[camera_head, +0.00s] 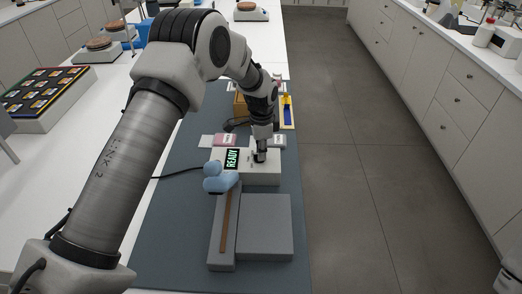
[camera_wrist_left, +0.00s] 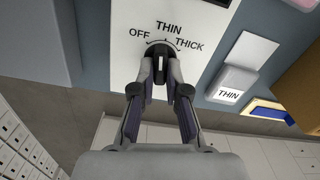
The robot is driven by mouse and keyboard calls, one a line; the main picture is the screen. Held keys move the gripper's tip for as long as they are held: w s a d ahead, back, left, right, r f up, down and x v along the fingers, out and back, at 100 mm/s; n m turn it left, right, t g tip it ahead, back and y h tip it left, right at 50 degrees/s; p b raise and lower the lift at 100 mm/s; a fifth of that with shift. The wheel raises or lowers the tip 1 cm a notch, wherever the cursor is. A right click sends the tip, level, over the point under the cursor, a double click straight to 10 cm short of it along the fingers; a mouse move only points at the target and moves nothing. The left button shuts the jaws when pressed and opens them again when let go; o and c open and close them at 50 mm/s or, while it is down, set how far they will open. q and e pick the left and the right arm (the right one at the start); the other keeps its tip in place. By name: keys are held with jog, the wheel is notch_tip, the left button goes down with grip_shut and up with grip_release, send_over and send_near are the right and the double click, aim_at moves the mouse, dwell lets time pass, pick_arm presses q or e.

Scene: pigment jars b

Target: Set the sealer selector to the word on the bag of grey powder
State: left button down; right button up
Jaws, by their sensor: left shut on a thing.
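The sealer's white control box (camera_head: 262,179) stands on the mat, with a lit display reading READY (camera_head: 232,158). In the left wrist view its panel (camera_wrist_left: 125,62) bears the words OFF, THIN and THICK around the black selector knob (camera_wrist_left: 160,53). The knob's white mark points up, roughly at THIN. My left gripper (camera_head: 260,155) is shut on the knob, one finger on each side, as the left wrist view (camera_wrist_left: 160,75) shows. A bag of grey powder (camera_head: 278,141) lies behind the box; its label reads THIN (camera_wrist_left: 228,95). My right gripper is out of view.
A pink-labelled bag (camera_head: 225,140) lies left of the grey one. The sealer's blue handle (camera_head: 221,182) and grey platform (camera_head: 265,226) are in front. A blue-and-yellow tray (camera_head: 287,112) is behind. The mat (camera_head: 165,230) is clear at front left.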

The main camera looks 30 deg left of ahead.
pick_arm(q)
jog(key=shift+s+m, duration=0.1)
jog(key=shift+m, duration=0.9)
jog(key=c, duration=1.2)
grip_release()
jog(key=shift+d, duration=0.1)
notch_tip(320, 180, up, 12)
jog(key=shift+f, duration=0.1)
